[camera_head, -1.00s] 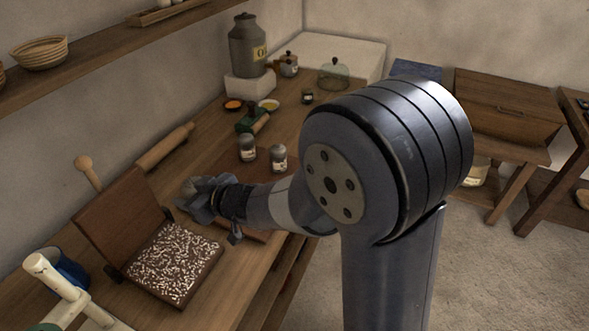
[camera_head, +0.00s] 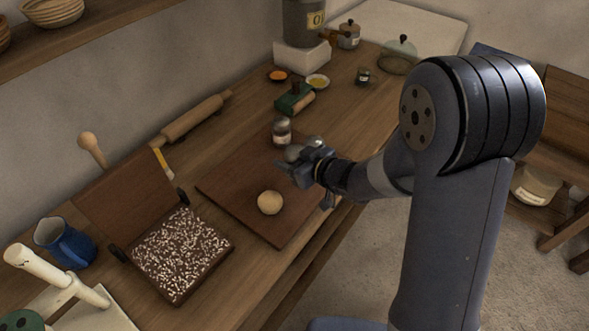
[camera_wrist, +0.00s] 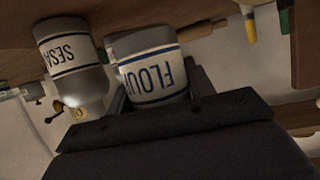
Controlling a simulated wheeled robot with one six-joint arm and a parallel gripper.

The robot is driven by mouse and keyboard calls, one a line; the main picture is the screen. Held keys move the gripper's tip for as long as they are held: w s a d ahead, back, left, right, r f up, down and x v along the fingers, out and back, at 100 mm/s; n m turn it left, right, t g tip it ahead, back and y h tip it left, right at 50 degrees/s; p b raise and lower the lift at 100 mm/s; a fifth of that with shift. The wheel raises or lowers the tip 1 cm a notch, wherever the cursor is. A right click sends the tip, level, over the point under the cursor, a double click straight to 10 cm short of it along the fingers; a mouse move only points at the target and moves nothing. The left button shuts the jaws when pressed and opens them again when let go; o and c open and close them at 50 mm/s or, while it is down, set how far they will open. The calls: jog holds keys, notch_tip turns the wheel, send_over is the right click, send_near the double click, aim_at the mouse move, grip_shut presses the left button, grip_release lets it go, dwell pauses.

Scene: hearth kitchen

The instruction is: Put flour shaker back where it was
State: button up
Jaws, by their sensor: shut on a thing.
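The flour shaker (camera_wrist: 153,78), grey with a white band lettered in dark blue, is between my gripper's jaws in the wrist view. My gripper (camera_head: 290,164) is shut on it above the far part of the dark board; in the head view a grey rounded top (camera_head: 294,152) shows at the jaws. The sesame shaker (camera_wrist: 76,62) is close beside it on the left in the wrist view. One grey-topped shaker (camera_head: 282,131) stands just behind my gripper in the head view. I cannot tell whether the flour shaker touches the surface.
A dough ball (camera_head: 269,203) lies on the dark board (camera_head: 235,188). A green-and-wood tool (camera_head: 294,98) and small bowls (camera_head: 317,81) are behind. A rolling pin (camera_head: 195,117) lies along the wall. An open box of speckled filling (camera_head: 183,254) and a blue jug (camera_head: 66,243) are at left.

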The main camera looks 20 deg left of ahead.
jog(key=shift+f, duration=1.95)
jog(key=shift+f+b, duration=0.2)
jog(key=shift+b, duration=0.15)
jog(key=o, duration=1)
jog(key=shift+r, duration=0.15)
jog(key=shift+r+p, duration=0.15)
jog(key=shift+p, duration=0.15)
jog(key=v, duration=1.2)
